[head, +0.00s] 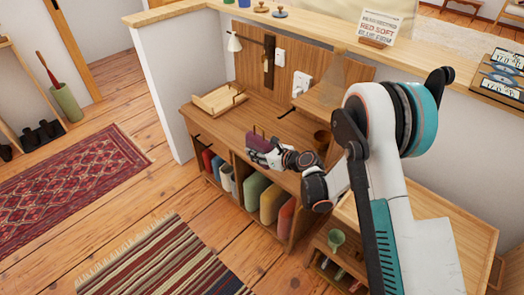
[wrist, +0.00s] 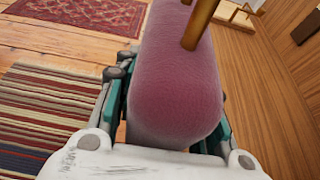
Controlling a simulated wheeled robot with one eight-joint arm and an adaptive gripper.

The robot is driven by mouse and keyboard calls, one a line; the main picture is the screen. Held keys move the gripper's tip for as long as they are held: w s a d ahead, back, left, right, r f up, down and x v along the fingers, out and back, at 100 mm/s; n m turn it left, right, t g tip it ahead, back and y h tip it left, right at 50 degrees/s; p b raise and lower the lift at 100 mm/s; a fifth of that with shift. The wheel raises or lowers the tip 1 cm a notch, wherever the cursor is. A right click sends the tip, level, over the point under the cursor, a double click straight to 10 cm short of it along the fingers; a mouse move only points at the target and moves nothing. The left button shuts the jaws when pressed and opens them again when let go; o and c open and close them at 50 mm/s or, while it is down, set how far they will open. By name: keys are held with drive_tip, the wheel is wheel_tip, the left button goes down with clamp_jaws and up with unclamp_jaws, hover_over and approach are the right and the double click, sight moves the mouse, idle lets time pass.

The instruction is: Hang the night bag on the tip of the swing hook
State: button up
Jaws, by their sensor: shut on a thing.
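The night bag (head: 258,143) is a plum-coloured soft bag with a thin brown handle standing up from its top. My gripper (head: 273,153) is shut on the bag and holds it above the front of the wooden desk. In the wrist view, the bag (wrist: 178,85) fills the space between the two fingers, and its handle (wrist: 199,24) rises at the top. A dark upright board on the back panel carries a small brass piece (head: 266,63), which may be the swing hook. It is too small to make out its tip. The bag is apart from it.
A wooden tray (head: 220,100) lies on the desk's left, below a white lamp (head: 234,43). A raised shelf (head: 320,100) and a dark cup (head: 322,138) are on the right. Coloured files (head: 256,188) stand below. The desk's middle looks clear.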

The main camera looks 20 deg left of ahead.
drive_tip(key=w+d, duration=0.2)
drive_tip(key=w, duration=0.4)
drive_tip(key=shift+d, duration=0.3)
drive_tip(key=shift+w, duration=0.15)
idle(1.1)
drive_tip(key=shift+w+d, duration=0.2)
drive_tip(key=shift+w, duration=0.1)
drive_tip(key=shift+w+d, duration=0.1)
drive_tip(key=shift+w, duration=0.2)
drive_tip(key=shift+w+d, duration=0.3)
drive_tip(key=shift+w, duration=0.35)
drive_tip(key=shift+w+d, duration=0.35)
drive_tip(key=shift+w, duration=0.55)
drive_tip(key=shift+w+d, duration=0.15)
drive_tip(key=shift+w, duration=0.15)
drive_tip(key=shift+w, duration=0.1)
drive_tip(key=shift+f, duration=0.85)
